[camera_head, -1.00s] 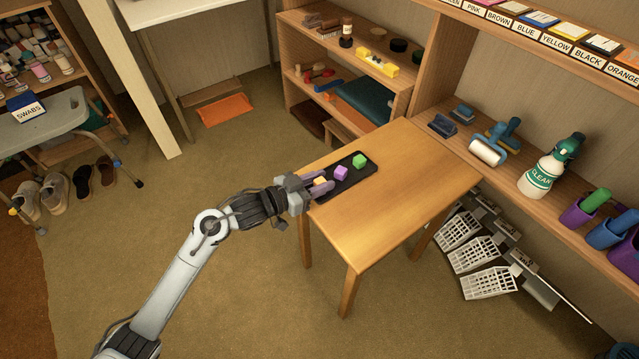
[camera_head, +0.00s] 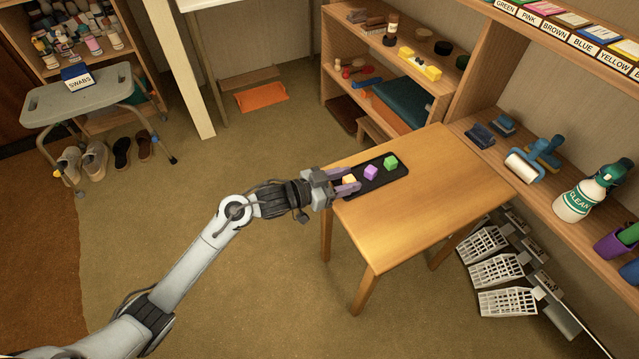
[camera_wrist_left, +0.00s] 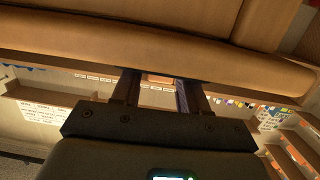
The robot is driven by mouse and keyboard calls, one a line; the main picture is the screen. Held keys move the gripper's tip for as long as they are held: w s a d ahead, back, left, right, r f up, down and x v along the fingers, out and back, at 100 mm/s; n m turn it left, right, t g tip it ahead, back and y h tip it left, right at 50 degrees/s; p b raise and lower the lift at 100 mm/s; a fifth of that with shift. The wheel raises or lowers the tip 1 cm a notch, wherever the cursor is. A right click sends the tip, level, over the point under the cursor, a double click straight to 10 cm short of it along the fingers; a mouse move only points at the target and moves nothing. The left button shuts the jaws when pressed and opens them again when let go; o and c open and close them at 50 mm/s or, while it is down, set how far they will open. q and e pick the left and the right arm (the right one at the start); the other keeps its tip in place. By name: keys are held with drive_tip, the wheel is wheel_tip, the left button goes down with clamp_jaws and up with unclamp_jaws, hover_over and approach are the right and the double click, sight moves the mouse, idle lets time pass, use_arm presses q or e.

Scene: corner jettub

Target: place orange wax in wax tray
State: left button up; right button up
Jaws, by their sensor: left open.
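The wax tray (camera_head: 402,167) is a narrow black tray lying on the wooden table. Whether the cube rests fully on the tray is hard to tell. In the left wrist view a small orange patch (camera_wrist_left: 160,79) shows between the two fingers. My right gripper is not in view.
The wooden table (camera_head: 430,215) has a bare front half. A shelf (camera_head: 470,135) with rollers and a spray bottle (camera_head: 590,190) runs along the right. White grated racks (camera_head: 495,270) hang below it. A stool (camera_head: 80,100) with a swabs box stands at left.

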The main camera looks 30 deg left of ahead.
use_arm(q)
drive_tip(key=p+v, duration=0.6)
drive_tip(key=v, duration=0.5)
drive_tip(key=shift+p, duration=0.35)
